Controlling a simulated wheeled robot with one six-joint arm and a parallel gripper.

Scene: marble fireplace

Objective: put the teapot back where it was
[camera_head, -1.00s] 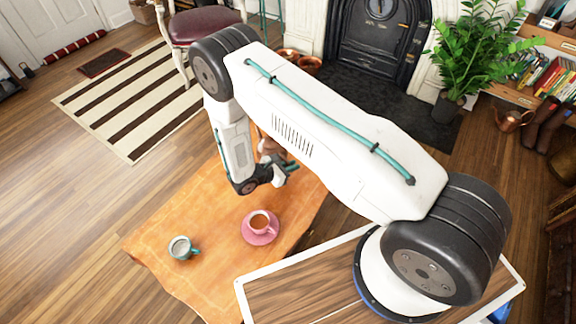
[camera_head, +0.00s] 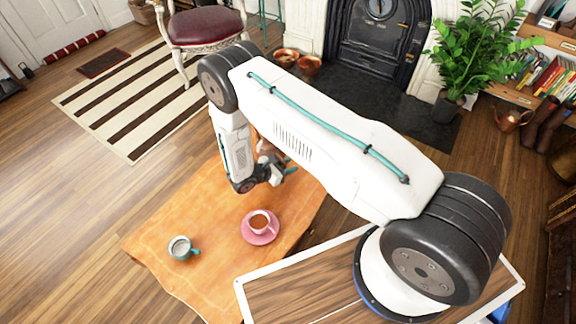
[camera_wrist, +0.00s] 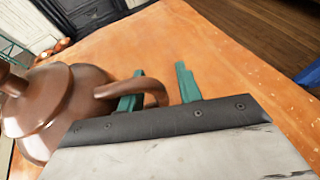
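The brown teapot (camera_wrist: 72,95) stands on the orange wooden table at the left of the wrist view, with its lid knob at the left edge. Its curved handle (camera_wrist: 158,92) points toward my gripper (camera_wrist: 160,88). My gripper is open, its two teal fingers apart. The handle's outer bend lies between the fingers, and the left finger overlaps the handle loop. A clear gap shows between the handle and the right finger. In the head view my arm hides most of the teapot, and my gripper (camera_head: 288,170) is low over the table's far part.
A pink saucer (camera_head: 248,238) with a pink cup (camera_head: 260,222) and a teal-handled mug (camera_head: 180,247) stand on the table (camera_head: 215,210) nearer the front. A chair (camera_head: 205,28), a fireplace (camera_head: 380,40) and a potted plant (camera_head: 470,50) are beyond.

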